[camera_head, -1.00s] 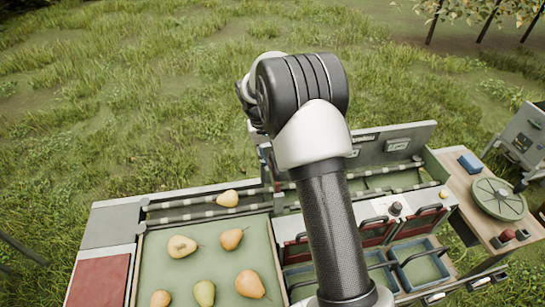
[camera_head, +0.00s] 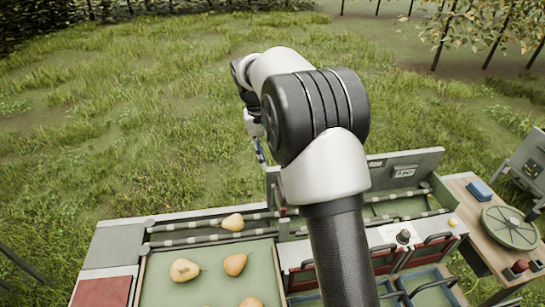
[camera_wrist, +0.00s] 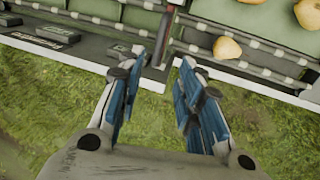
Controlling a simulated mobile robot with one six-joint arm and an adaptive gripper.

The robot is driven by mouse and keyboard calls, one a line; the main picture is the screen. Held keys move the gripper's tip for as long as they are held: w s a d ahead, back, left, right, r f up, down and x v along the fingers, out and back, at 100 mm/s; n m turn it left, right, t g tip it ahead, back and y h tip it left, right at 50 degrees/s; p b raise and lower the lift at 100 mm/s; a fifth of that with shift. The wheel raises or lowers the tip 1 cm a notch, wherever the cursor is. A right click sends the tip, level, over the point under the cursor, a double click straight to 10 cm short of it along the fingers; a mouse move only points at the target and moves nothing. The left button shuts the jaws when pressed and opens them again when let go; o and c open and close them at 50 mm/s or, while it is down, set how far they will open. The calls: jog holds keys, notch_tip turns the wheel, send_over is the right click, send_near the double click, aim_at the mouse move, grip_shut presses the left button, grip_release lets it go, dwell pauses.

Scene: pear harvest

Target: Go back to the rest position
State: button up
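My gripper (camera_wrist: 157,95) shows in the wrist view with its two blue-padded fingers apart and nothing between them. It is over the grass at the outer edge of the sorting station. In the head view my arm hides most of the gripper; only a bit of a blue finger shows left of the elbow. Pears lie on the green tray (camera_head: 210,290), among them one pear (camera_head: 185,270) and another pear (camera_head: 235,264). One pear (camera_head: 232,222) rests on the rail channel behind the tray; it also shows in the wrist view (camera_wrist: 227,48).
Blue bins (camera_head: 430,285) with red-fronted dividers stand right of the tray. A wooden side table (camera_head: 465,205) carries a round green disc (camera_head: 509,228) and a blue block (camera_head: 480,191). A grey panel (camera_head: 405,170) rises at the back. Open grass lies beyond.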

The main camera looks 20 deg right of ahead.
jog(key=s+a+r+n+t+y+b, duration=0.1)
jog(key=s+a+r+b, duration=0.2)
jog(key=s, duration=0.5)
jog(key=s+a+r+t+b, duration=0.1)
jog(key=s+a+r, duration=0.1)
jog(key=s+r, duration=0.45)
jog(key=s+a+f+t+b, duration=0.1)
jog(key=s+f, duration=0.2)
jog(key=s, duration=0.3)
jog(key=s+a+f+t+b, duration=0.1)
jog(key=s+f, duration=0.2)
jog(key=s, duration=0.4)
jog(key=s+a+f+n+t+y+b, duration=0.1)
jog(key=s+f, duration=0.2)
jog(key=s, duration=0.3)
jog(key=shift+s+a, duration=0.4)
